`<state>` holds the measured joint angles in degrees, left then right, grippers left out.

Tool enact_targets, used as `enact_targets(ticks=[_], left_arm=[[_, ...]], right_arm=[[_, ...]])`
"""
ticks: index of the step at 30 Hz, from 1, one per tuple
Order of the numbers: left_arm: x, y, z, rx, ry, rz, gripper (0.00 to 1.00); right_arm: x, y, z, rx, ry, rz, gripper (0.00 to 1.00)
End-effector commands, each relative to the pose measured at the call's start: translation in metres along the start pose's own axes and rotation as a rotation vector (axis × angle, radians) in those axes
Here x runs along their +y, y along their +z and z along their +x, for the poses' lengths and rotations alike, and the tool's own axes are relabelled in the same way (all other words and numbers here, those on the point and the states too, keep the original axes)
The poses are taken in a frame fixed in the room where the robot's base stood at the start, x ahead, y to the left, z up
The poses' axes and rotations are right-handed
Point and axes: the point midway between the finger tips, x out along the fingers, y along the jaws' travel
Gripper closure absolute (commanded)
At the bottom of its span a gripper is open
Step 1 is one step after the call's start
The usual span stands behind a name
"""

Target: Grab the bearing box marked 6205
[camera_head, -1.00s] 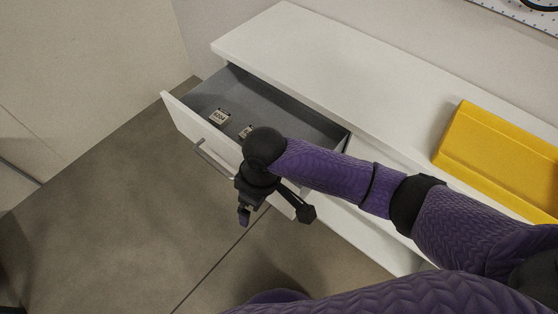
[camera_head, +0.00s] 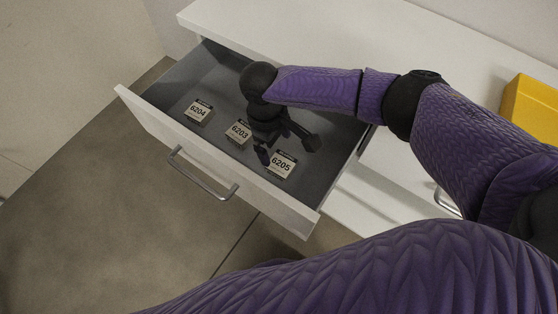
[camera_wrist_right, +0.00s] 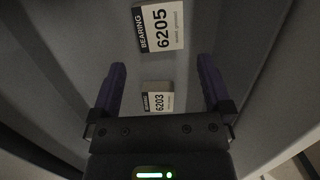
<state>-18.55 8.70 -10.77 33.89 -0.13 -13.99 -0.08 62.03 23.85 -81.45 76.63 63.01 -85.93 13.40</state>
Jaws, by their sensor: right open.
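The bearing box marked 6205 (camera_head: 281,164) lies in the open drawer, at the right end of a row of three boxes. It also shows at the top of the right wrist view (camera_wrist_right: 161,27), beyond the fingertips. The box marked 6203 (camera_head: 238,132) is in the middle and shows between the fingers in the wrist view (camera_wrist_right: 158,101). The box marked 6204 (camera_head: 199,111) is at the left. My right gripper (camera_head: 288,150) is open and empty over the drawer, beside the 6203 and 6205 boxes. My left gripper is not in view.
The drawer (camera_head: 215,70) is pulled out of a white cabinet (camera_head: 300,38), with its front panel and handle (camera_head: 203,178) toward the open floor. A yellow tray (camera_head: 530,108) stands on the cabinet top at right.

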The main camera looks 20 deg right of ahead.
Motion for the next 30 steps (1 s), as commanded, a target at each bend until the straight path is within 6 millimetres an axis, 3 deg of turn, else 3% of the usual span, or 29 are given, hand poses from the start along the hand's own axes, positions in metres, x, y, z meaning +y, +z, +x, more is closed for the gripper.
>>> enact_targets(ticks=[1, 11, 18, 30], left_arm=[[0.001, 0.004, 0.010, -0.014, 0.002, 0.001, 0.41], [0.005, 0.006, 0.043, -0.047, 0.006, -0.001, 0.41], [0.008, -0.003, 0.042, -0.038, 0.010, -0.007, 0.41], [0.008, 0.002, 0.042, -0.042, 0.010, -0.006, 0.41]], right_arm=[[0.000, 0.000, 0.016, -0.005, -0.001, 0.000, 0.00], [0.000, 0.004, 0.076, -0.005, -0.003, 0.000, 0.00], [0.000, 0.005, 0.076, -0.001, -0.001, 0.000, 0.02], [0.000, 0.005, 0.076, 0.000, 0.000, 0.000, 0.83]])
